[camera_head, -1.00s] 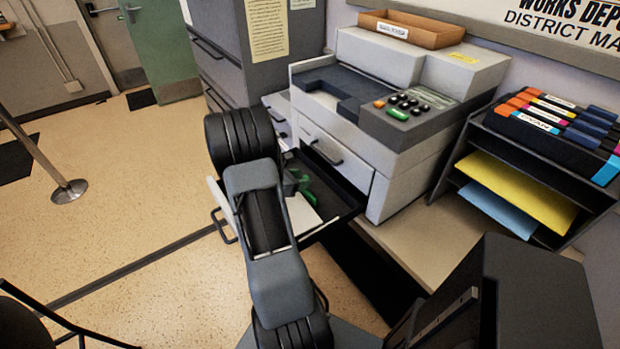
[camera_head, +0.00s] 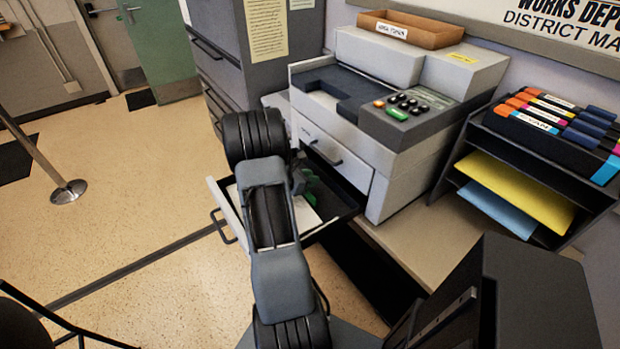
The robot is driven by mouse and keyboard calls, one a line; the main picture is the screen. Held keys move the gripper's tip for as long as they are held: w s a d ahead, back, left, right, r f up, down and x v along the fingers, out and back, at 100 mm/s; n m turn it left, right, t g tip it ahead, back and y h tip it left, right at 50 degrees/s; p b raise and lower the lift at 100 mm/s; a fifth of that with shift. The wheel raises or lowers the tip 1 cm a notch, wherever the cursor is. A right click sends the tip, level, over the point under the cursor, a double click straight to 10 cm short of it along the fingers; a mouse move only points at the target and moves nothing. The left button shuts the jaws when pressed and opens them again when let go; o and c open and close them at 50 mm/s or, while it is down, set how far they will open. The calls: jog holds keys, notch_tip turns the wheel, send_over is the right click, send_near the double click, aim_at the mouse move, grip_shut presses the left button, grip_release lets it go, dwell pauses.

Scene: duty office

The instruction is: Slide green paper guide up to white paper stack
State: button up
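The green paper guide (camera_head: 312,184) shows as a small green piece in the pulled-out paper drawer (camera_head: 345,203) of the printer. The white paper stack (camera_head: 304,216) lies in that drawer, left of and nearer than the guide, and my arm covers much of it. My gripper (camera_head: 298,181) is low in the drawer beside the green guide, mostly hidden behind my arm. I cannot tell whether its fingers touch the guide or are open or shut.
The grey printer (camera_head: 400,130) stands behind the drawer, with a cardboard tray (camera_head: 412,27) on top. A dark sorter (camera_head: 540,165) with yellow and blue paper stands at the right. A dark box-shaped object (camera_head: 530,300) is at the lower right.

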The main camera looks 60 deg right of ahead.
grip_shut()
jog(key=shift+a, duration=0.1)
jog(key=shift+w+a, duration=0.35)
jog(key=shift+a, duration=0.25)
jog(key=shift+o, duration=2)
grip_release()
jog(key=v, duration=1.3)
jog(key=shift+w+a, duration=0.1)
jog(key=shift+a, duration=0.25)
